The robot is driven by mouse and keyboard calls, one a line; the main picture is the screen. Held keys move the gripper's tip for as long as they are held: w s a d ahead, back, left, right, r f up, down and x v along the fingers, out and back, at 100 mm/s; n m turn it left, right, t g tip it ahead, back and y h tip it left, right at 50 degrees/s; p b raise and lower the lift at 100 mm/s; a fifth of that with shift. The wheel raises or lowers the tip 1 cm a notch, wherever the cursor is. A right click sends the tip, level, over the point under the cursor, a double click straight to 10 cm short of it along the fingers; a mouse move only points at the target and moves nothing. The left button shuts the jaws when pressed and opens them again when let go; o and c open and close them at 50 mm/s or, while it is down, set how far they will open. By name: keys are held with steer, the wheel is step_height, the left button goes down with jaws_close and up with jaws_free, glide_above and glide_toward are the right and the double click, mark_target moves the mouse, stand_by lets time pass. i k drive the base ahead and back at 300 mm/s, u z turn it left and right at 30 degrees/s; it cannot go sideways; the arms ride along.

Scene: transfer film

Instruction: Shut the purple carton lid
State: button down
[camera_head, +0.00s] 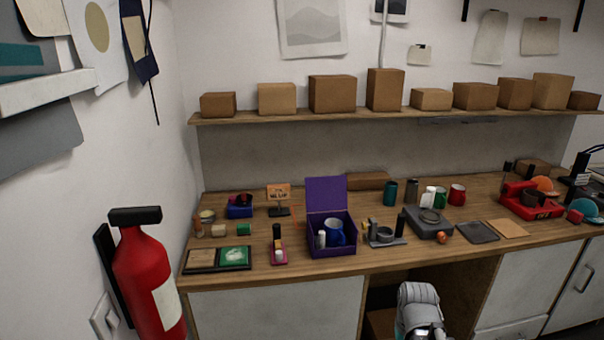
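The purple carton (342,249) stands on the wooden table, left of the middle, near its front edge. Its lid (326,194) is open and stands roughly upright at the back of the carton. Inside are a blue mug (335,233) and a small white item (322,239); the carton's floor is mostly hidden. A light grey part of my arm (417,307) shows at the bottom edge, in front of the table and below the carton to the right. No gripper fingers can be made out.
A black-and-grey stand (385,238) sits close to the carton's right, and a pink holder (279,254) to its left. A wooden shelf (400,111) with several cardboard boxes runs above. A red fire extinguisher (147,270) stands at the left. The table is cluttered.

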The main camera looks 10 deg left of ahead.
mark_target(323, 193)
steer(key=u, duration=0.15)
steer(key=i, duration=1.4)
steer(key=z, duration=0.65)
